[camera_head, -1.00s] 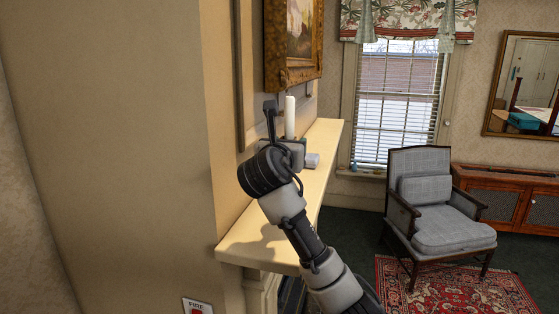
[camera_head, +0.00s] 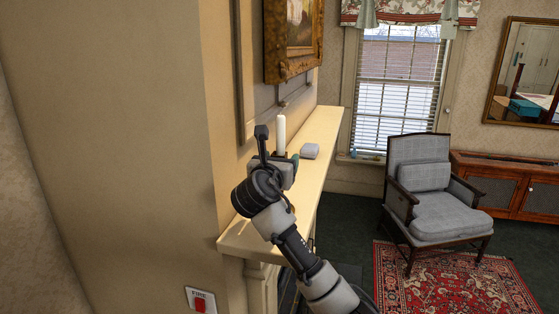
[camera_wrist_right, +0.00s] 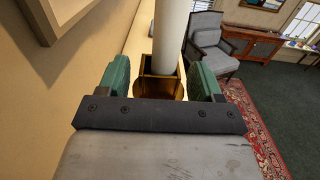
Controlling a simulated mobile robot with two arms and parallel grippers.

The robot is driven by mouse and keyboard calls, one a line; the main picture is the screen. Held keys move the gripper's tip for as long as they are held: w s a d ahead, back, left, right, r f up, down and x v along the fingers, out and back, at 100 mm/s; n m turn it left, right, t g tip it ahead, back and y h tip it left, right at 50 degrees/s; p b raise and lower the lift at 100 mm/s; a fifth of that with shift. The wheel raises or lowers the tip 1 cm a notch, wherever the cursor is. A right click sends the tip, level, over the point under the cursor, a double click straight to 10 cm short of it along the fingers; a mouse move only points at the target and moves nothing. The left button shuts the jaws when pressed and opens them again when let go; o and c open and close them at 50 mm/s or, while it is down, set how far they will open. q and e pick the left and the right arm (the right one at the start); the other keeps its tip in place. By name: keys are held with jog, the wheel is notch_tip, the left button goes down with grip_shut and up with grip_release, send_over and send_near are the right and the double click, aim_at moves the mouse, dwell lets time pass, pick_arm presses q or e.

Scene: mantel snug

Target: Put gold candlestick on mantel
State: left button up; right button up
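The gold candlestick (camera_wrist_right: 160,82), with a tall white candle in it, stands between the green fingers of my right gripper (camera_wrist_right: 160,90) in the wrist view. In the head view the white candle (camera_head: 281,135) rises upright behind my right gripper (camera_head: 284,168), which hides the gold part. The cream mantel (camera_head: 322,128) runs along the wall, and the gripper is over its near half. Whether the candlestick's base touches the mantel is hidden. My left gripper is out of view.
A small grey-white object (camera_head: 309,151) lies on the mantel just beyond the gripper. A gold-framed painting (camera_head: 293,40) hangs above. The mantel's far end looks clear. A grey armchair (camera_head: 438,190) stands on the right, clear of the arm.

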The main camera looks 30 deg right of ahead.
jog(key=shift+o, duration=1.2)
jog(key=shift+r, duration=0.15)
jog(key=b+v, duration=0.5)
jog(key=v, duration=0.7)
